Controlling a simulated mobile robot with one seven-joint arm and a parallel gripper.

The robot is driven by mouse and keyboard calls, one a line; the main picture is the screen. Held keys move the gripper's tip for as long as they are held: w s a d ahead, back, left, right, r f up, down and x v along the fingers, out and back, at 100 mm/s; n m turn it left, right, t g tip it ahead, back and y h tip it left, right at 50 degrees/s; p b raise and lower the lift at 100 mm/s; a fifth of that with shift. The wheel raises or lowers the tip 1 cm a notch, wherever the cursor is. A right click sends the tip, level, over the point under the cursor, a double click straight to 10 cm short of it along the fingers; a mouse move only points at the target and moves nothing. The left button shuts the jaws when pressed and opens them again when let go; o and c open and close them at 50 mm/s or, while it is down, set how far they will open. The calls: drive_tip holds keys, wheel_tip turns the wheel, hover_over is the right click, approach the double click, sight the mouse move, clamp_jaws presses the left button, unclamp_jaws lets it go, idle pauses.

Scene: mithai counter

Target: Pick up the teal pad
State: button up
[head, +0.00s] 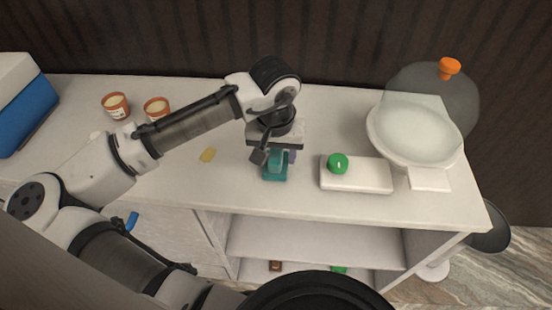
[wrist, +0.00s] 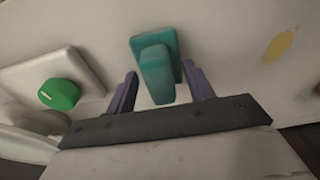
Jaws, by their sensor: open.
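The teal pad (head: 275,172) lies on the white counter, near its front edge, and has a raised teal grip on top. It also shows in the wrist view (wrist: 155,65), upper centre. My gripper (head: 276,157) is over the pad, pointing down, and partly hides it in the head view. In the wrist view my gripper (wrist: 162,78) is open, with one dark purple finger on each side of the raised grip. Gaps show between the grip and both fingers. How far the fingertips are above the counter is hard to tell.
A white block (head: 357,175) with a green knob (head: 338,163) stands right of the pad. Further right is a white stand (head: 430,179) with a bowl and clear dome. The counter's front edge is close.

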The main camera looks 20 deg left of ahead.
sight(276, 152)
drive_tip(key=shift+c, duration=0.4)
drive_tip(key=c, duration=1)
drive_tip(key=shift+r, duration=0.1)
wheel_tip(276, 152, up, 20)
drive_tip(key=b, duration=0.1)
drive_tip(key=o, duration=0.4)
drive_tip(key=shift+c, duration=1.4)
